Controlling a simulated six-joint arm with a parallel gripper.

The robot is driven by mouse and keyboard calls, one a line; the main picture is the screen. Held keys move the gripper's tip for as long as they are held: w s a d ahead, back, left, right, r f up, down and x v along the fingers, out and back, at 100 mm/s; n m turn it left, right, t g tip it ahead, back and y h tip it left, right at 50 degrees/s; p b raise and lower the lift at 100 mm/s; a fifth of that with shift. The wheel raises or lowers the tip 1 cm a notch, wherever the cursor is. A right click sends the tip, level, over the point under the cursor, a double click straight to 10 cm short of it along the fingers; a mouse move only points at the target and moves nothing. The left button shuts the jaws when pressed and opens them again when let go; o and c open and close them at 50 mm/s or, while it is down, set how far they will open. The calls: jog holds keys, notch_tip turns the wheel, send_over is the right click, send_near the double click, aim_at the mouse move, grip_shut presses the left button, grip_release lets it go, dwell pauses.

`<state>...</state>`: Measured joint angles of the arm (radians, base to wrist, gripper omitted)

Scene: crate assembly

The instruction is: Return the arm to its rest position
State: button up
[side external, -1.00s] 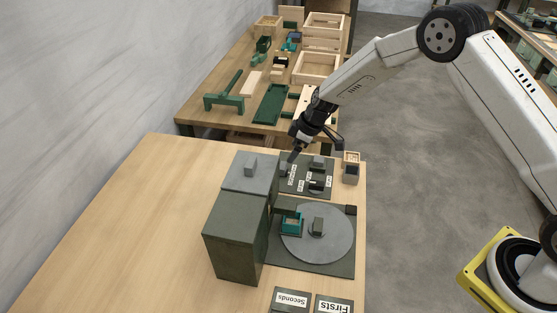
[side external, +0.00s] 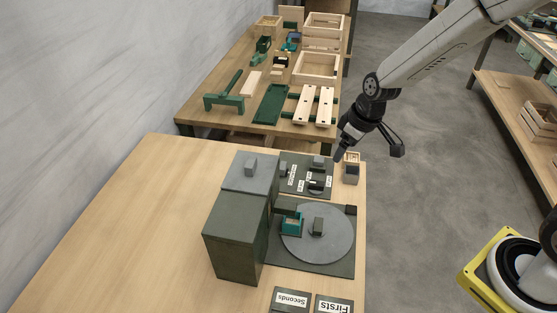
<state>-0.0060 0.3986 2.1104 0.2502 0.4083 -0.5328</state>
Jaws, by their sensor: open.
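My arm reaches in from the upper right of the picture. The fingertips are small here, and I cannot tell how far they are above the table.
The far table holds crates (side external: 316,68) and green fixtures (side external: 271,103).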

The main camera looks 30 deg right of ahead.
jog(key=s+d+r+m+h, duration=0.1)
jog(key=s+d+r+m, duration=0.1)
jog(key=s, duration=1.1)
jog(key=shift+s+r+m, duration=0.15)
jog(key=shift+s+m, duration=0.1)
jog(key=shift+m, duration=0.55)
dwell(0.7)
